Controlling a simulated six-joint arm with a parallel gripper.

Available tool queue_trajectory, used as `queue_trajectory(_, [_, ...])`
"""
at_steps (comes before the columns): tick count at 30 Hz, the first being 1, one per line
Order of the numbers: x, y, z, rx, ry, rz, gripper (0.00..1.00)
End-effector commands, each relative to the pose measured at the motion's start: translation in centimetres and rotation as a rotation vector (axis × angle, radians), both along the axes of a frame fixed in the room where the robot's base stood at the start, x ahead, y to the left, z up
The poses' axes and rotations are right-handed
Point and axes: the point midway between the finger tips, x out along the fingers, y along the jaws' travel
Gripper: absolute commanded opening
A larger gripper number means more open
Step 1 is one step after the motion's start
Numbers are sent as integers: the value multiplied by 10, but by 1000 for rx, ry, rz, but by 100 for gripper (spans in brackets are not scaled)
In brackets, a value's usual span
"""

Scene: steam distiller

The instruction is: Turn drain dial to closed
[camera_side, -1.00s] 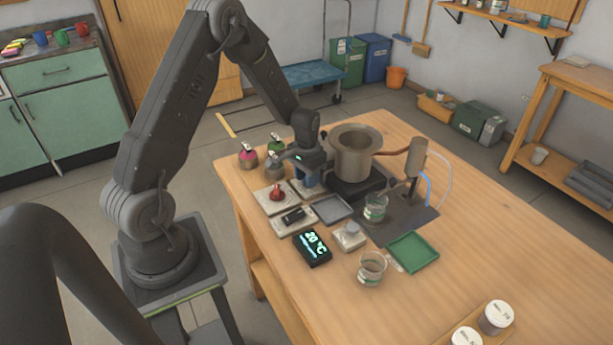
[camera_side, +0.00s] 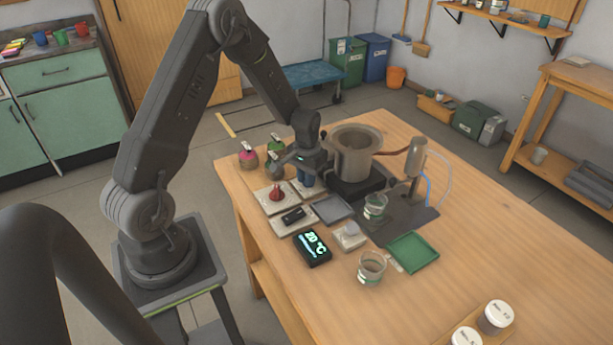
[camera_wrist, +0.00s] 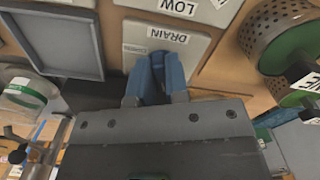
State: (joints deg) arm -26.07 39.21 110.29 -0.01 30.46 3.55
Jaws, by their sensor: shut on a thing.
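My gripper (camera_side: 306,181) points down at the back of the row of control plates, just left of the metal pot (camera_side: 356,155). In the wrist view its blue fingers (camera_wrist: 157,76) are closed together over the plate labelled DRAIN (camera_wrist: 170,38). They are shut on the drain dial, which is mostly hidden between and behind them. I cannot tell which position the dial points to.
A red knob (camera_side: 276,194), a black switch (camera_side: 293,215), a grey tray (camera_side: 333,208) and a lit display (camera_side: 313,248) stand close in front. Beakers (camera_side: 371,266) and a green tray (camera_side: 413,252) are farther right. Jars (camera_side: 249,157) stand behind left. The right tabletop is mostly clear.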

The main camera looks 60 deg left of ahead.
Motion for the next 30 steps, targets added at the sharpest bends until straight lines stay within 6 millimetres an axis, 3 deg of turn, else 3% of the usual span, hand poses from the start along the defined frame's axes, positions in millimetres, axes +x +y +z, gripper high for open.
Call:
queue_trajectory(18, [2, -4, 0, -1, 2, 506, 0])
queue_trajectory(30, [3, -4, 0, -1, 3, 657, 0])
